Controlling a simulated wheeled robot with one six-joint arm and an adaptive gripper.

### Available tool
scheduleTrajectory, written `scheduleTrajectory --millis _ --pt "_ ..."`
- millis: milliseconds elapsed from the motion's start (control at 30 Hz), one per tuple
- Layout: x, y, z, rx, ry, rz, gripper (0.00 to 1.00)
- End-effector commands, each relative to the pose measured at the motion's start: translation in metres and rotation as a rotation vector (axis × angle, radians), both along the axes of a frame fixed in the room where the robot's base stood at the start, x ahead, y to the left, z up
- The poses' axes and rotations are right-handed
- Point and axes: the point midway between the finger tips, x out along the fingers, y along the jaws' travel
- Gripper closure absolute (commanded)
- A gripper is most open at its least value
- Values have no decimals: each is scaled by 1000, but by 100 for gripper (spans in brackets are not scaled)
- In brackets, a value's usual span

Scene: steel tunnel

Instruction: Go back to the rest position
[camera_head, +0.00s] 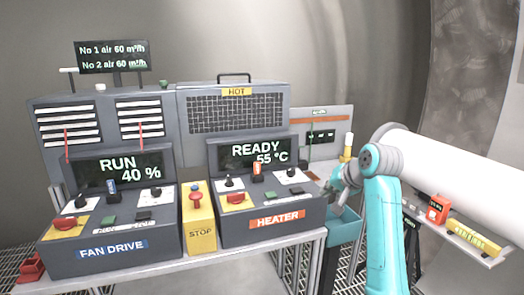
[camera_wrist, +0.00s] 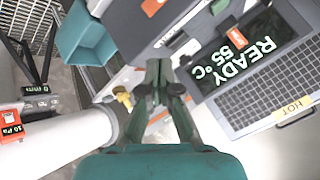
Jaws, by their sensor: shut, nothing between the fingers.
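My gripper (camera_head: 343,186) is at the right of the heater unit (camera_head: 277,218) in the head view, near the teal bin (camera_head: 342,230). In the wrist view my gripper (camera_wrist: 158,66) points up the picture. Its fingers are together with nothing between them. The heater unit's display reads READY 55 °C, and the unit also shows upside down and tilted in the wrist view (camera_wrist: 205,15). No marker of the rest position shows.
The fan drive unit (camera_head: 112,249) reads RUN 40 %, with a yellow STOP box (camera_head: 200,239) beside it. A thick white pipe (camera_head: 455,170) runs at the right. A narrow shelf (camera_head: 455,240) holds a red gauge (camera_head: 437,210) and a yellow block (camera_head: 474,238).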

Motion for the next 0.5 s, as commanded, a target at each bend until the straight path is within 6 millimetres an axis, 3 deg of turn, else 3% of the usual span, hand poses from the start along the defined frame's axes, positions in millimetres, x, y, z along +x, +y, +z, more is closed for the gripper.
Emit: scheduleTrajectory --millis 267,500 --pt "-4 1 -37 -2 -14 -8 100" --pt "-13 3 -86 -8 -37 -20 100"
